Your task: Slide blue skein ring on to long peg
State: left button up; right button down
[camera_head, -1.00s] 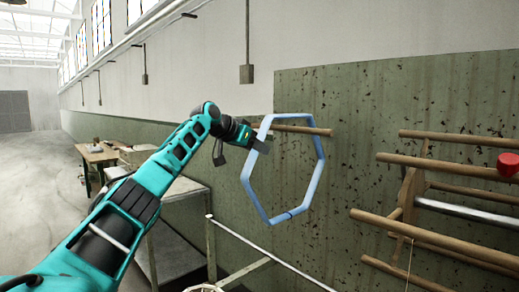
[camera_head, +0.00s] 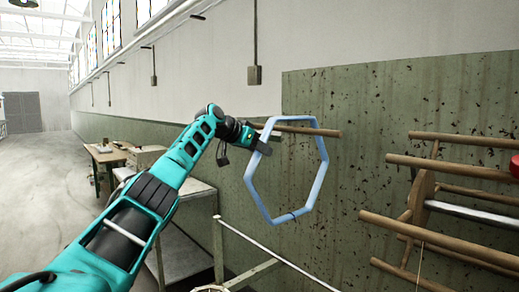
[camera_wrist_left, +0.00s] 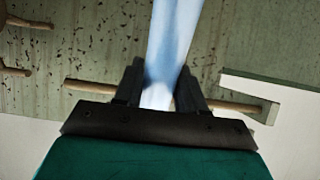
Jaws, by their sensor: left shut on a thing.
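The blue skein ring (camera_head: 252,187) is a pale blue many-sided hoop, hanging roughly upright. My left gripper (camera_head: 262,145) is shut on its upper left side. In the left wrist view the jaws (camera_wrist_left: 160,85) close around the blue strand (camera_wrist_left: 172,35). A long wooden peg (camera_head: 300,130) runs sideways across the upper part of the ring in the head view, its rounded end past the ring's right side. The peg (camera_wrist_left: 90,87) crosses behind the strand in the wrist view. I cannot tell whether the peg passes through the ring. My right gripper is out of view.
A wooden reel frame (camera_head: 440,162) with several bars stands at the right, near a red knob (camera_head: 515,167). A grey stand (camera_head: 180,255) and a pale rail (camera_head: 275,255) lie below my left arm. A work table (camera_head: 108,155) stands farther back left.

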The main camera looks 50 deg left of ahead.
pick_arm(q)
jog(key=shift+f+b, duration=0.3)
jog(key=shift+f, duration=0.3)
jog(key=o, duration=1.4)
jog(key=shift+s+r+b, duration=0.3)
jog(key=shift+s+b, duration=0.2)
jog(key=shift+s, duration=0.15)
jog(key=b+v, duration=0.1)
jog(key=v, duration=0.2)
jog(key=shift+s+r, duration=0.1)
jog(key=shift+s, duration=0.1)
jog(key=shift+b+v, duration=0.4)
jog(key=shift+v, duration=2.7)
